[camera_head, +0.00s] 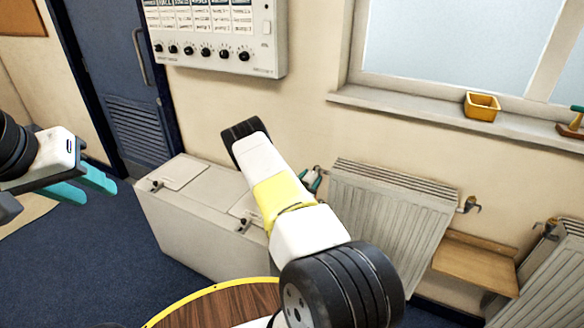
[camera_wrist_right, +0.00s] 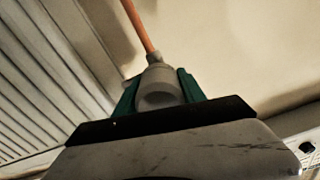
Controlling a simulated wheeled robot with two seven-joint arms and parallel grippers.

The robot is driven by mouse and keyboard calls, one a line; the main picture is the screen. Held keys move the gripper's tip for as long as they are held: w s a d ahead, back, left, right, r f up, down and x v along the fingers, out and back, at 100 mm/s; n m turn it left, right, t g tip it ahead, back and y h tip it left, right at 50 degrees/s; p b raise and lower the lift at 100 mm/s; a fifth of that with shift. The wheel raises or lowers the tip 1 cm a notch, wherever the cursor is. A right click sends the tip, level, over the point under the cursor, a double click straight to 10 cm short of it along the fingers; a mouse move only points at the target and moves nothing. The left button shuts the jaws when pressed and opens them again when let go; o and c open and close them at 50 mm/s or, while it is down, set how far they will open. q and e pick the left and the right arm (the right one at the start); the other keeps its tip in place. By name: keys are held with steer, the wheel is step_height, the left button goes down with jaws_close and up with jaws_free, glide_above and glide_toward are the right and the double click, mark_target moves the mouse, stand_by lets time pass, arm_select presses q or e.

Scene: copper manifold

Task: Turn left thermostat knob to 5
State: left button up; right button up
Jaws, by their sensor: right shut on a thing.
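The left thermostat knob (camera_wrist_right: 160,86) is a grey cylinder below a copper pipe (camera_wrist_right: 138,25) in the right wrist view. The teal fingers of my right gripper (camera_wrist_right: 158,92) are shut on it, one on each side. In the head view my right gripper (camera_head: 312,180) is at the left end of the middle radiator (camera_head: 385,215), and my forearm and the fingers hide most of the knob there. I cannot read a number on the knob. My left gripper (camera_head: 85,187) is at the left edge, open and empty, its teal fingers apart.
A pale cabinet (camera_head: 195,235) stands left of the radiator. A wooden shelf (camera_head: 475,262) and a second radiator (camera_head: 550,270) are to the right. A round wooden table (camera_head: 215,308) is in front.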

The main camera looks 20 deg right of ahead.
steer(key=n, duration=0.5)
stand_by(0.6)
steer(key=o, duration=1.4)
steer(key=shift+c, duration=0.2)
steer(key=v, duration=0.8)
